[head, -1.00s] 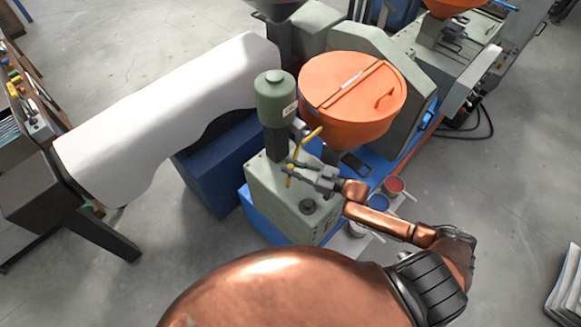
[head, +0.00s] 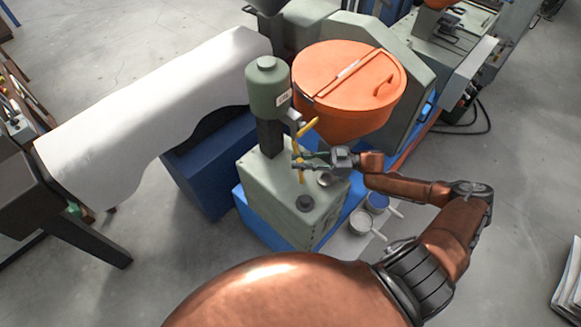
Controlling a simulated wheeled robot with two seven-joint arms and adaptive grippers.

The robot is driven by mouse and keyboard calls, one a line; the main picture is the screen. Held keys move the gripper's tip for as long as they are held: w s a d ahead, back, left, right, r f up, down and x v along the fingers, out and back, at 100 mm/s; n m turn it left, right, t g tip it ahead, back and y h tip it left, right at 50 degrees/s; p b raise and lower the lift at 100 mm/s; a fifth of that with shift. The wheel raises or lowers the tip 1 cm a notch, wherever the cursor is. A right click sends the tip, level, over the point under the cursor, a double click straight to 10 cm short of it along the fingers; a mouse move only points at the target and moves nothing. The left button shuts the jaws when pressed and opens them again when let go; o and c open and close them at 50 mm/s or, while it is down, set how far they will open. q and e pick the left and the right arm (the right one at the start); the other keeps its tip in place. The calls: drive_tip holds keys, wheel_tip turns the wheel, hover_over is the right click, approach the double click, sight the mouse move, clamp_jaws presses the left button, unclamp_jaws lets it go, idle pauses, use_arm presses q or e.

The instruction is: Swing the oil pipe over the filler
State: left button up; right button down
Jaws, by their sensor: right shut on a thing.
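The yellow oil pipe (head: 297,144) comes off the green-grey cylinder head (head: 268,88) and bends down over the front box (head: 280,190). My right gripper (head: 299,160) is shut on the hanging part of the pipe, reaching in from the right. The pipe's lower end is above the box top, near a dark round cap (head: 304,203). A round silvery fitting (head: 326,180) lies just right of the pipe end, partly under the gripper. I cannot tell for sure which of these is the filler. My left gripper is not in view.
An orange hopper (head: 343,80) with a lid stands close behind my right gripper. A white-covered form (head: 150,120) fills the left. Grey floor is open at the right.

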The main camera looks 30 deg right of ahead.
drive_tip(key=d+g+b, duration=0.1)
drive_tip(key=n+g+y+b, duration=0.1)
drive_tip(key=b, duration=0.1)
drive_tip(key=shift+s+d+f+n, duration=0.15)
drive_tip(key=shift+s+d+n, duration=0.15)
drive_tip(key=shift+d, duration=0.1)
drive_tip(key=c, duration=1.7)
unclamp_jaws()
drive_tip(key=shift+c, duration=0.2)
drive_tip(key=v, duration=1.2)
drive_tip(key=shift+w, duration=0.15)
drive_tip(key=shift+d+r, duration=0.1)
drive_tip(key=shift+r, duration=0.1)
drive_tip(key=shift+c, duration=0.5)
